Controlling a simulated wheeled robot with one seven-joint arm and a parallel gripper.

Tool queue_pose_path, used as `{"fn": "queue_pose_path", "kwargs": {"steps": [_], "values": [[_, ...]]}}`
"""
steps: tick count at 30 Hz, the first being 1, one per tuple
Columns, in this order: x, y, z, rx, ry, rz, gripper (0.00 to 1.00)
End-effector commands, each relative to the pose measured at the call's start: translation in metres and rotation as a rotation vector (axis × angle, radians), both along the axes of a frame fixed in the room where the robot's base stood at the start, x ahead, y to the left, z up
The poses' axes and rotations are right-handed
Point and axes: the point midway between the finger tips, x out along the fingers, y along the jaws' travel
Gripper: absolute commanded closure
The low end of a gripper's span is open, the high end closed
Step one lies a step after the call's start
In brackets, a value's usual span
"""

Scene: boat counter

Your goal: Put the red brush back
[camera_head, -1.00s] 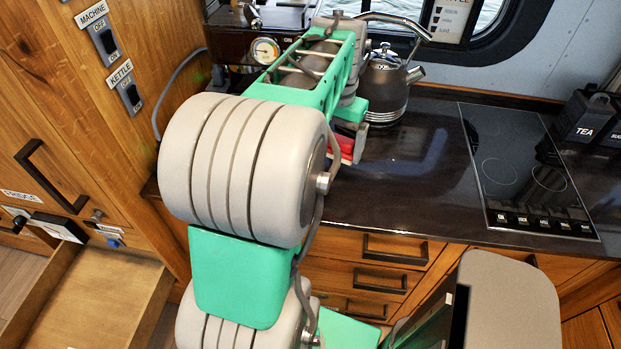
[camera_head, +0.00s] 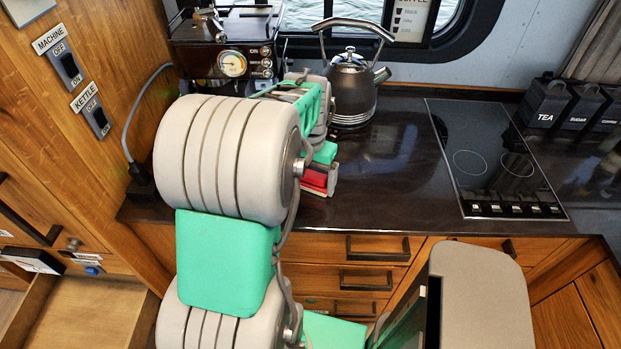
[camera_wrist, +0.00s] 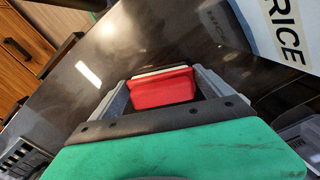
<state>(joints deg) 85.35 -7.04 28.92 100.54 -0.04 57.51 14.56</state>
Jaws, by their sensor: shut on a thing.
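The red brush (camera_wrist: 162,90) is between the two grey fingers of my gripper (camera_wrist: 163,84) in the wrist view, with a pale strip along its top edge. My gripper is shut on it. In the head view a part of the red brush (camera_head: 315,179) shows at the end of my arm, over the left part of the dark counter (camera_head: 390,170). My arm hides much of my gripper there. I cannot tell whether the brush touches the counter.
A kettle (camera_head: 352,98) and a coffee machine (camera_head: 222,45) stand behind my arm. A hob (camera_head: 490,160) lies to the right, with dark canisters (camera_head: 545,103) beyond. An open drawer (camera_head: 75,315) is at lower left. A white RICE container (camera_wrist: 285,32) shows in the wrist view.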

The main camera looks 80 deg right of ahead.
Motion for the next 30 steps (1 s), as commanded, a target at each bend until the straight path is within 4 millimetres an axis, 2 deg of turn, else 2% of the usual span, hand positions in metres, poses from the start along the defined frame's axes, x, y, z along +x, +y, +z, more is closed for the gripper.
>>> {"fn": "queue_pose_path", "kwargs": {"steps": [5, 11, 14, 17, 25, 30], "values": [[0.0, 0.0, -0.001, 0.001, 0.0, 0.0, 0.0], [0.0, 0.0, 0.0, 0.001, 0.0, 0.0, 0.0], [0.0, 0.0, 0.006, -0.001, 0.0, 0.0, 0.0], [0.0, -0.001, 0.023, -0.004, 0.0, 0.0, 0.0], [0.0, -0.001, 0.092, -0.004, 0.0, 0.0, 0.0], [0.0, -0.001, 0.118, -0.002, 0.0, 0.0, 0.0]]}}
